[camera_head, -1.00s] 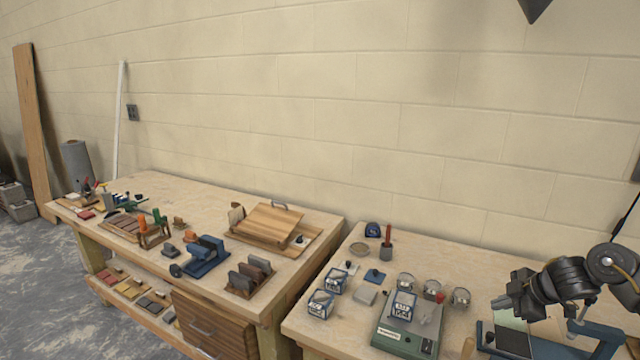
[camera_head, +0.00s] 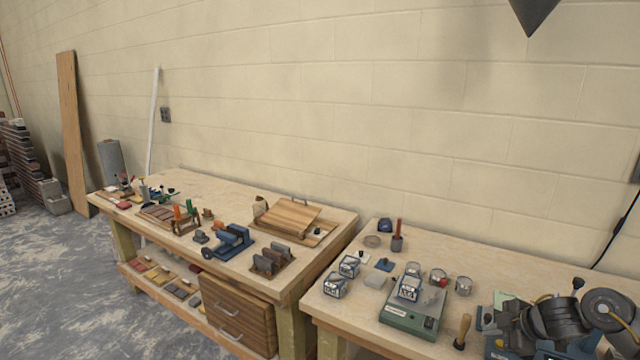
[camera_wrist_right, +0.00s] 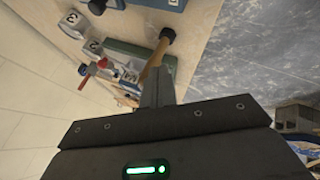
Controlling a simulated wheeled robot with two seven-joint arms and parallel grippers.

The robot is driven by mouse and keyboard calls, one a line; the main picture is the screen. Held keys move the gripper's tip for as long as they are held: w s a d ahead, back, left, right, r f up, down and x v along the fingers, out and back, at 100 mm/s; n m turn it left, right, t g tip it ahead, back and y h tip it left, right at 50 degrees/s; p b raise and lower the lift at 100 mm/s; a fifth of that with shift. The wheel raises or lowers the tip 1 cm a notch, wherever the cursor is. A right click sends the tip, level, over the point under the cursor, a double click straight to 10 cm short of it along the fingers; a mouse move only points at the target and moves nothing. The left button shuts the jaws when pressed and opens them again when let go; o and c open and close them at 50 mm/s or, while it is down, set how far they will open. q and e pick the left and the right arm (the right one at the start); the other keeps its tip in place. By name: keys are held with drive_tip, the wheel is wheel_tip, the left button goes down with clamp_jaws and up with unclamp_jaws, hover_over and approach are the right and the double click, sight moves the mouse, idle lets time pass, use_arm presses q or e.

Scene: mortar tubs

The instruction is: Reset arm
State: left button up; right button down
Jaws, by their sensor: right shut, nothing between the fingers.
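My right arm comes in at the lower right of the head view, dark and folded low over the right bench. Its gripper (camera_wrist_right: 158,82) shows in the wrist view as two grey fingers closed together, with nothing between them. In the head view the fingertips are hard to make out among the dark links at the bottom edge. A wooden-handled tool (camera_head: 462,330) stands on the bench to the left of the arm; its dark end (camera_wrist_right: 167,34) shows beyond the fingers in the wrist view. My left gripper is not in view.
The right bench (camera_head: 450,255) holds a green scale (camera_head: 410,318), several numbered tubs (camera_head: 348,266), tins (camera_head: 463,286) and a red-handled tool (camera_head: 398,238).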

drive_tip(key=s+a+f+m+t, duration=0.1)
drive_tip(key=s+a+f+m, duration=0.1)
drive_tip(key=s+a+f, duration=0.55)
drive_tip(key=s+a+f+m+t, duration=0.1)
drive_tip(key=s+a+f, duration=0.25)
drive_tip(key=a, duration=0.75)
drive_tip(key=s+m+g+h, duration=0.4)
drive_tip(key=s+m, duration=0.6)
drive_tip(key=s, duration=1.7)
wheel_tip(320, 180, down, 27)
drive_tip(key=g+y, duration=0.1)
drive_tip(key=g, duration=0.2)
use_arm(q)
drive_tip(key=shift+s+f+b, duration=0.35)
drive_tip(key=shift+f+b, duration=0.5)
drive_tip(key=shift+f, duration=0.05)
use_arm(e)
drive_tip(key=s+d+f+g, duration=0.1)
drive_tip(key=s+d+f, duration=0.1)
drive_tip(key=s+f, duration=1.5)
drive_tip(key=shift+s+f+n, duration=0.25)
drive_tip(key=shift+f+n, duration=0.05)
